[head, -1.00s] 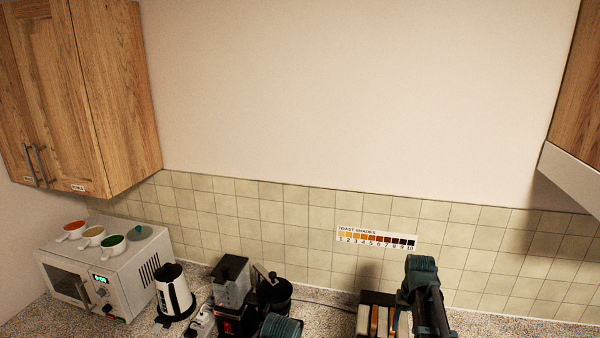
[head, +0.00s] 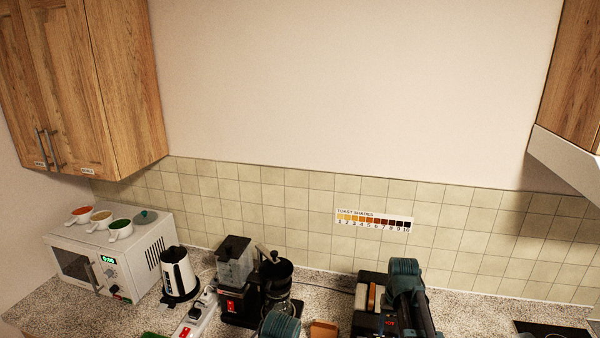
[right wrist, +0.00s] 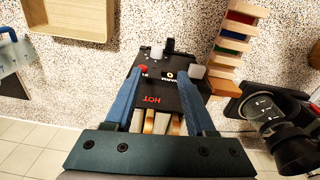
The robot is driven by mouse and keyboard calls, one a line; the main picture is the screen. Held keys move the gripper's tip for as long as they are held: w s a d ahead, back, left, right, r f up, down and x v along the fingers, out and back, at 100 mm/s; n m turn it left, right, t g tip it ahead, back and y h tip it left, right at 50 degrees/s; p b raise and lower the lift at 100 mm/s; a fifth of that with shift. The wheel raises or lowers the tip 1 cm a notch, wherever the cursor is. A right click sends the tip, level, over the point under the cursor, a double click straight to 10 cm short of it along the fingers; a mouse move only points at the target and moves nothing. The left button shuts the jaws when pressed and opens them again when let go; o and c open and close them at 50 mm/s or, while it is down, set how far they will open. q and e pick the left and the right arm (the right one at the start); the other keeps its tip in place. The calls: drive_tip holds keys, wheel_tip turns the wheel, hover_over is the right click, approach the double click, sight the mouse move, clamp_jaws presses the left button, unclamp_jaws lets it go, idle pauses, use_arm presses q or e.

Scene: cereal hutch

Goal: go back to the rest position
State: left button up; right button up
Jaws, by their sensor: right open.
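My right arm (head: 408,290) rises at the lower right in the head view, in front of a dark toaster (head: 368,322); its fingers are hidden there. In the right wrist view my right gripper (right wrist: 162,85) has its two blue fingers spread apart, with nothing held between them. Beyond them is the toaster (right wrist: 168,102), with "HOT" in red letters. Bread slices (right wrist: 160,122) stand in its slots, just past the gripper's palm. A teal part of my left arm (head: 281,325) shows at the bottom edge in the head view; its gripper is out of frame.
A microwave (head: 110,262) with several cups on top, a kettle (head: 179,273), a grinder (head: 236,265) and a coffee maker (head: 276,277) line the counter. A wooden tray (right wrist: 72,33) and a rack with coloured strips (right wrist: 236,36) show in the right wrist view.

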drive_tip(key=s+a+f+n+h+b, duration=0.1)
drive_tip(key=s+a+f+n+b, duration=0.4)
drive_tip(key=s+a+f+b, duration=1.2)
drive_tip(key=a+f+b, duration=0.1)
drive_tip(key=a, duration=0.1)
drive_tip(key=shift+s+a+f+n+g, duration=0.25)
drive_tip(key=shift+s+a+n+g, duration=0.05)
drive_tip(key=shift+n, duration=0.1)
